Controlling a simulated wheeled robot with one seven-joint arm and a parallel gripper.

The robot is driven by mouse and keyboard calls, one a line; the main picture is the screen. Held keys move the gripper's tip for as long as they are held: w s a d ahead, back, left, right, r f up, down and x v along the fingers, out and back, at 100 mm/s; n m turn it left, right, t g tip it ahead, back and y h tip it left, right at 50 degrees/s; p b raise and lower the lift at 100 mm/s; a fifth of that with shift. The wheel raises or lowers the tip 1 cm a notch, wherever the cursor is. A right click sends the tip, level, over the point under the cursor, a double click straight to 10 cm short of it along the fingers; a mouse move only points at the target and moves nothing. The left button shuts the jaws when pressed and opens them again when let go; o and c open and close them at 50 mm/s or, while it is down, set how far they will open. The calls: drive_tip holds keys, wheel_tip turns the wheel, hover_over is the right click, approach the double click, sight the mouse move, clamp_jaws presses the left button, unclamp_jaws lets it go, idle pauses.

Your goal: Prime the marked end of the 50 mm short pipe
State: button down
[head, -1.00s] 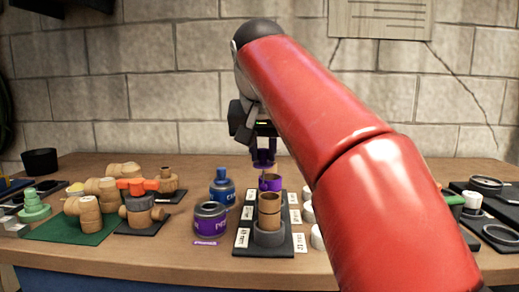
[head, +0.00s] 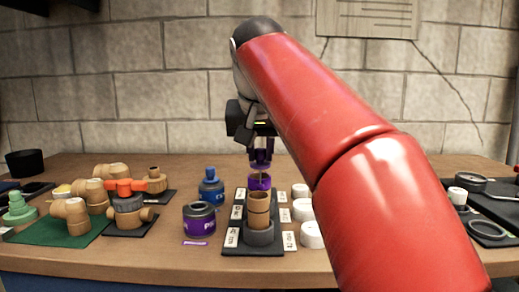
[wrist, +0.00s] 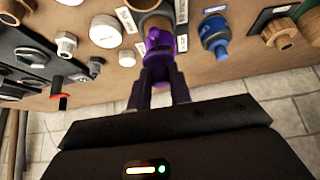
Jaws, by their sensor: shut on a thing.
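My gripper (head: 261,145) is shut on a purple applicator (head: 261,157), which also shows in the wrist view (wrist: 160,42). The applicator points down, over or at a short upright pipe with a purple upper end (head: 259,182). I cannot tell whether they touch. This pipe stands towards the back of a black labelled board (head: 250,250). In front of it, a tan pipe (head: 259,205) stands in a grey socket (head: 259,235). A purple-labelled primer tin (head: 199,220) stands to the left of the board. Which pipe is the 50 mm one is too small to read.
A blue bottle (head: 211,188) stands behind the tin. White caps (head: 311,235) stand close to the board's right side. Tan fittings on a green mat (head: 50,233) and an orange-handled valve (head: 127,200) are at left. My red arm hides part of the right side.

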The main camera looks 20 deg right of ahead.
drive_tip(key=shift+s+a+r, duration=0.1)
drive_tip(key=shift+s+a, duration=0.15)
drive_tip(key=shift+s, duration=0.25)
wheel_tip(320, 180, up, 7)
idle(0.6)
